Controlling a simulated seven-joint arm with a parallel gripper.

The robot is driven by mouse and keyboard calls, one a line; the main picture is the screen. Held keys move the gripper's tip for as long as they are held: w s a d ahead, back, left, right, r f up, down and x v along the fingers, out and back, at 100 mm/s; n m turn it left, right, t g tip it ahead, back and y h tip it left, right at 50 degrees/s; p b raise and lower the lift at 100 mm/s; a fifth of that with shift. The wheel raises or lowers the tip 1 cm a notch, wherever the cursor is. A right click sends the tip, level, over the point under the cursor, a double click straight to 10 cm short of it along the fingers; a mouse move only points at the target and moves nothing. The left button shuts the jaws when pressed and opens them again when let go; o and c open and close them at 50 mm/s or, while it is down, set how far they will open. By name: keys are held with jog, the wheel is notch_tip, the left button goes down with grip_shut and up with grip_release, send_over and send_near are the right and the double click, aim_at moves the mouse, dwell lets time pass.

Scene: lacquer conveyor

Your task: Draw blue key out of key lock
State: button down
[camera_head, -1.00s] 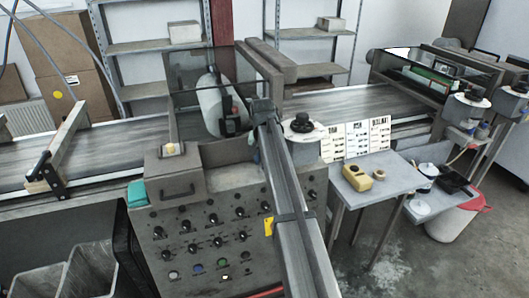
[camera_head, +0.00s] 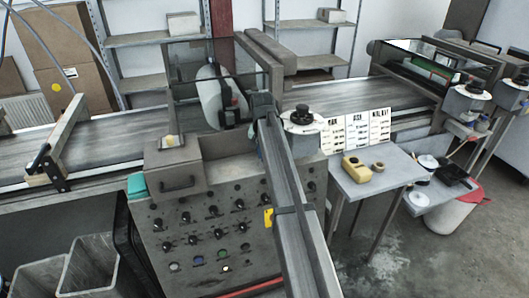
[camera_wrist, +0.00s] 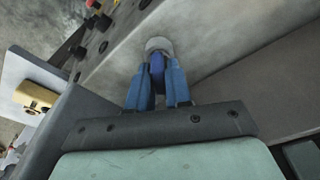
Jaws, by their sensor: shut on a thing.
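The blue key (camera_wrist: 157,68) shows in the wrist view between the two blue fingers of my gripper (camera_wrist: 158,80). The fingers are shut on it from both sides. The key lock (camera_wrist: 159,44) is a round, pale metal disc on the grey panel just beyond the fingertips. The key's far end meets the lock or lies right in front of it; the fingers hide whether it is still inside. In the head view my arm reaches up to the machine, and the key, the lock and the fingertips are hidden there.
A grey control panel (camera_head: 205,235) with several black knobs faces the front. A small side table (camera_head: 385,172) with a yellow device (camera_head: 356,167) stands to its right. The conveyor belt (camera_head: 355,95) runs behind. Open floor lies at the lower right.

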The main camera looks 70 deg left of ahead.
jog(key=c, duration=1.7)
grip_release()
grip_shut()
jog(key=shift+r, duration=0.15)
jog(key=shift+w+r, duration=0.2)
jog(key=shift+r, duration=2.15)
jog(key=shift+r, duration=0.2)
jog(key=shift+s+r, duration=0.15)
jog(key=shift+r, duration=1.15)
